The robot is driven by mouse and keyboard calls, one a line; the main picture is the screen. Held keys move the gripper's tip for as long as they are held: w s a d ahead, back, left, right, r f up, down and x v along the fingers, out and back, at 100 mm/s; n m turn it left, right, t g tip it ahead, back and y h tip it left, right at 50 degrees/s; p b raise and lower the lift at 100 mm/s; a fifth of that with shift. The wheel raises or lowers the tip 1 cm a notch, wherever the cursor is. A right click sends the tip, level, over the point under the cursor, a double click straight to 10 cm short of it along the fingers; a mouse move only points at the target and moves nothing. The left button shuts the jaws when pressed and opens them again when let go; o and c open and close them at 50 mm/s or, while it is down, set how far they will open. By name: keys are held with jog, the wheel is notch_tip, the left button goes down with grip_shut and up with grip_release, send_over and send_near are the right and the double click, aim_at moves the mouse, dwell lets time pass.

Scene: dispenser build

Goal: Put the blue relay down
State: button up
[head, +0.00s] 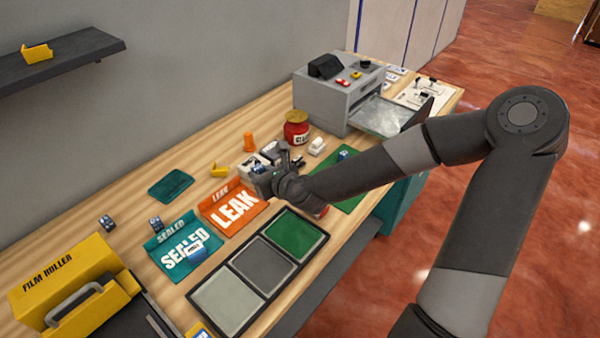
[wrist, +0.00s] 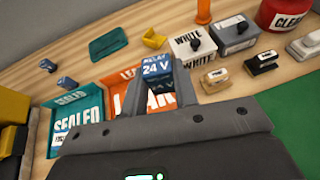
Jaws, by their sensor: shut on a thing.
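A blue relay with a "24 V" label (wrist: 158,69) is between the fingers of my gripper (wrist: 157,82) in the wrist view. My gripper is shut on it. In the head view my gripper (head: 268,182) is at the right side of the orange LEAK tray (head: 222,212), and the held relay is hard to make out there. In the wrist view the relay and fingers cover part of the LEAK tray (wrist: 127,103). I cannot tell how high the relay is above the surface.
A three-panel tray (head: 262,292) is in front. White and grey boxes (wrist: 193,47) and a red jar (head: 296,130) stand behind. A dark green mat (head: 171,186) lies on bare wood.

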jog(key=d+m+t+h, duration=0.3)
jog(key=d+m+h, duration=0.45)
jog(key=d, duration=2.75)
jog(key=shift+n, duration=0.25)
jog(key=w+a+f, duration=0.2)
jog(key=a, duration=0.1)
jog(key=w+a+f, duration=0.2)
jog(key=a, duration=0.1)
jog(key=w+a+f, duration=0.2)
jog(key=a+f, duration=0.1)
jog(key=shift+a, duration=0.2)
jog(key=shift+f, duration=1.95)
jog(key=shift+f, duration=0.1)
jog(key=o, duration=0.9)
jog(key=shift+o, duration=0.2)
